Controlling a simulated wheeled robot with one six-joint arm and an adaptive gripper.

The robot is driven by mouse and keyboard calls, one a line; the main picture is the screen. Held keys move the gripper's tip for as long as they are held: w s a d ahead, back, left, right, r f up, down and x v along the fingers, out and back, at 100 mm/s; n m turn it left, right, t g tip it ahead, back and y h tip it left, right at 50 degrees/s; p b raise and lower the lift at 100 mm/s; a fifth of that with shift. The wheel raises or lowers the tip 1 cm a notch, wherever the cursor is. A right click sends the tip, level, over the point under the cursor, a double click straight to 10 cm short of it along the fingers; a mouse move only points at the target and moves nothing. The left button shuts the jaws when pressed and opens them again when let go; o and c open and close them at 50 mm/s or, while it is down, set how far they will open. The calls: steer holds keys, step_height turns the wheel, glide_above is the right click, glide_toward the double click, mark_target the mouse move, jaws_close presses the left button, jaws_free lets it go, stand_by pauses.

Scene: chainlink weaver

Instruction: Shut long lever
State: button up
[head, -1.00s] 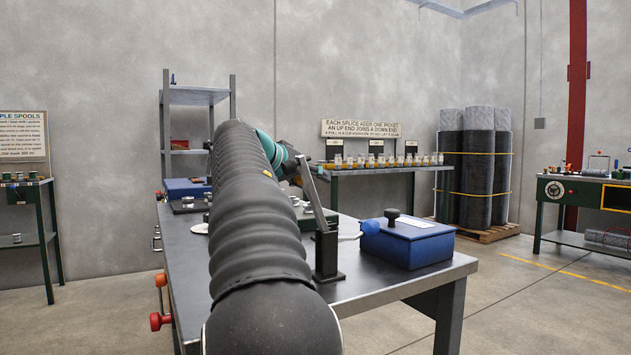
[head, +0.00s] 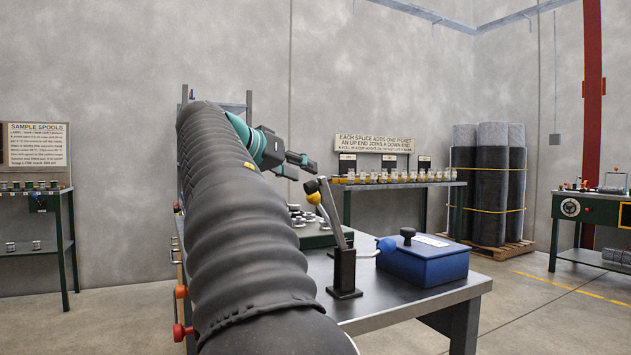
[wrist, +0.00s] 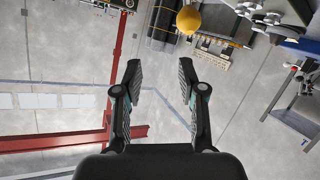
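A long grey metal lever (head: 333,215) rises from a black upright stand (head: 344,272) on the workbench, tilted with its top to the left. Beside its upper part is a yellow ball knob (head: 314,198) with a dark piece near it; I cannot tell exactly how they join the lever. The yellow ball also shows at the top of the wrist view (wrist: 188,18). My gripper (head: 307,169) is above and left of the lever's top, apart from it in the picture. In the wrist view its two fingers (wrist: 160,70) are spread, with nothing between them.
A blue box (head: 425,262) with a black knob stands right of the lever, with a blue-ended rod (head: 386,245) beside it. Red knobs (head: 181,331) stick out at the bench's left side. My arm hides much of the bench (head: 400,307), whose front right is bare.

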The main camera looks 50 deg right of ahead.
steer(key=x, duration=0.6)
steer(key=r+p+v, duration=0.1)
steer(key=v, duration=0.5)
steer(key=shift+w+a+r+y+p, duration=0.15)
steer(key=shift+r+y+p, duration=0.15)
steer(key=shift+p, duration=0.1)
steer(key=v, duration=1.2)
steer(key=shift+w, duration=0.1)
stand_by(0.4)
